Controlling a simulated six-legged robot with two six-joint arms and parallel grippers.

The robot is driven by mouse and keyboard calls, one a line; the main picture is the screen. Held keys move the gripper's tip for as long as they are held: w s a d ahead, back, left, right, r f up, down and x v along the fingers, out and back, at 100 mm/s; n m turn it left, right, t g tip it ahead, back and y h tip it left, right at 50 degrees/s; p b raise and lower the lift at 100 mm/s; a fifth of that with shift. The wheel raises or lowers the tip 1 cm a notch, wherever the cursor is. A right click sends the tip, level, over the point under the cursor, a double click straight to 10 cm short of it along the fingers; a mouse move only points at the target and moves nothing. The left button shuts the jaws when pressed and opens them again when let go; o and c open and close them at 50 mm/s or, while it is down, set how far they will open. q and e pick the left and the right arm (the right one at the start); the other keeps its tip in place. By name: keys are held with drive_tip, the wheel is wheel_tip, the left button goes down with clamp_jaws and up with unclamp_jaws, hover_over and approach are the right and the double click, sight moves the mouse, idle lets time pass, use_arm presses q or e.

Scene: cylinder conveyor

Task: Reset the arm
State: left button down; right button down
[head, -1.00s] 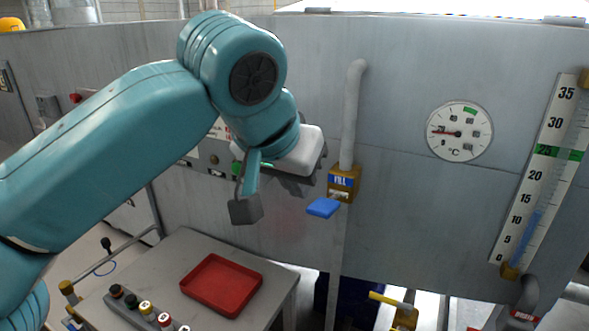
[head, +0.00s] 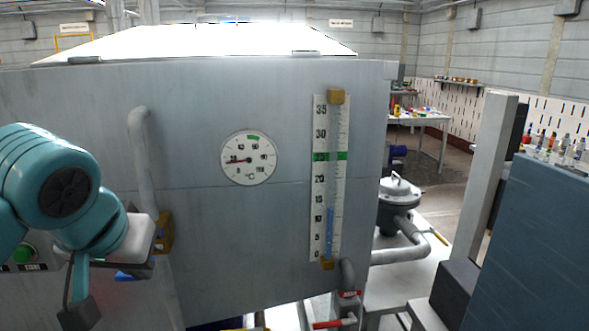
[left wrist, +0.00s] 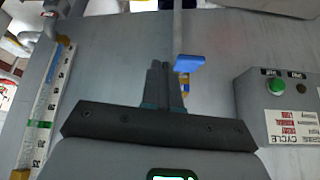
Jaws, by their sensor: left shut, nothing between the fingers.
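My left arm, teal with a white gripper body, comes in at the left edge of the head view. Its gripper (head: 128,266) is in front of the grey tank wall (head: 230,230), beside a fill pipe with a blue lever (head: 124,276). The fingertips are hard to make out there. In the left wrist view the two dark fingers (left wrist: 164,84) are together and empty, pointing towards the blue lever (left wrist: 188,63). They overlap near it in the picture; I cannot tell whether they touch. My right gripper is not in view.
The tank carries a round dial (head: 248,158) and a level scale (head: 330,180). A green button (head: 22,253) is at the left, behind my arm. A dark pump (head: 399,195) and a blue-grey panel (head: 535,240) stand to the right. A workbench (head: 418,117) is further back.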

use_arm(q)
drive_tip(key=w+d+f+m+g+h, duration=0.1)
drive_tip(key=w+d+f, duration=0.15)
drive_tip(key=f, duration=0.35)
drive_tip(key=w+d+f+m, duration=0.1)
drive_tip(key=w+d+f, duration=0.15)
drive_tip(key=f, duration=0.25)
drive_tip(key=d+f+g+h, duration=0.1)
drive_tip(key=d+f, duration=0.2)
drive_tip(key=f, duration=0.8)
drive_tip(key=d+f+g+h, duration=0.2)
drive_tip(key=f, duration=1)
drive_tip(key=s+d+f+n+g+h, duration=0.1)
drive_tip(key=s+d+f+n+g, duration=0.1)
drive_tip(key=s+f, duration=1.7)
wheel_tip(320, 180, down, 4)
drive_tip(key=shift+r+n, duration=0.25)
drive_tip(key=shift+n, duration=0.15)
drive_tip(key=shift+w+d, duration=0.1)
drive_tip(key=shift+w, duration=0.05)
